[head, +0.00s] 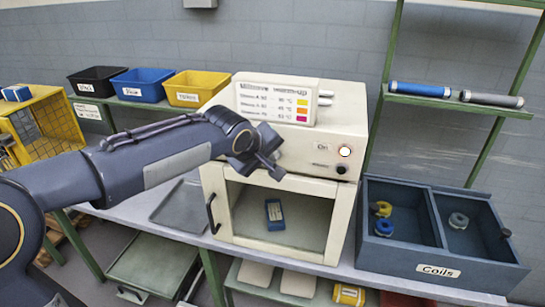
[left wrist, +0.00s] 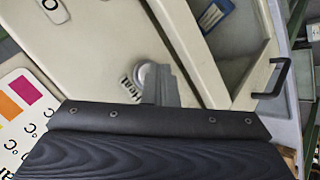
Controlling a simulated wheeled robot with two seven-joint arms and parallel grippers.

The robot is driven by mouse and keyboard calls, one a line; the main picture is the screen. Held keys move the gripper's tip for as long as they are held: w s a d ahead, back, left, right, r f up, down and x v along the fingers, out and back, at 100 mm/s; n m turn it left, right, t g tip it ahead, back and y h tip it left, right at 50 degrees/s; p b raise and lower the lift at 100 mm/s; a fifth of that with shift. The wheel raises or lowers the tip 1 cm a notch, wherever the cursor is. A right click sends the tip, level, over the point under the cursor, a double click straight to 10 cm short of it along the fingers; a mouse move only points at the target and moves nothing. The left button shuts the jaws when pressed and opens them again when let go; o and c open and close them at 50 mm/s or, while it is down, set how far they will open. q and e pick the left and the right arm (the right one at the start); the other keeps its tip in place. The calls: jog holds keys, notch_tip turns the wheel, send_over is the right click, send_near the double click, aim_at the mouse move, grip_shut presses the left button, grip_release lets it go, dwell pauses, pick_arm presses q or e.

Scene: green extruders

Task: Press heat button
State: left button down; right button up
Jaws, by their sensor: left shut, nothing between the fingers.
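The cream oven (head: 358,120) stands on the bench, with its control panel above an open-fronted chamber. In the left wrist view, the round grey heat button (left wrist: 147,72) sits beside a "Heat" label (left wrist: 129,88). My left gripper (head: 272,165) is shut and empty in front of the panel's left part, hiding the heat button in the head view. In the wrist view its fingertips (left wrist: 160,82) overlap the button's edge; I cannot tell whether they touch it. A round light (head: 345,151) glows beside an "On" label at the panel's right. My right gripper is not in view.
A temperature chart (head: 277,100) stands on the oven top. A blue cartridge (head: 274,214) lies in the chamber. The oven's black door handle (head: 212,213) sticks out at left. A coil box (head: 405,257) stands right; bins (head: 143,85) line the back left.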

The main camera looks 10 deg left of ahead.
pick_arm(q)
jog(key=shift+s, duration=0.3)
jog(key=s+b, duration=0.3)
jog(key=s, duration=0.3)
dwell(0.4)
jog(key=shift+a, duration=0.15)
jog(key=s+a+f+m+g, duration=0.1)
jog(key=s+f+m, duration=0.1)
jog(key=s+f, duration=0.3)
jog(key=s+a+f+m+g+h, duration=0.1)
jog(key=s+f, duration=0.4)
jog(key=s, duration=0.6)
jog(key=s+a+f+m+g, duration=0.1)
jog(key=s+a+f+m, duration=0.2)
jog(key=s, duration=0.6)
notch_tip(320, 180, down, 2)
jog(key=shift+a+m+h, duration=0.15)
jog(key=shift+m+h, duration=0.15)
jog(key=shift+m, duration=0.7)
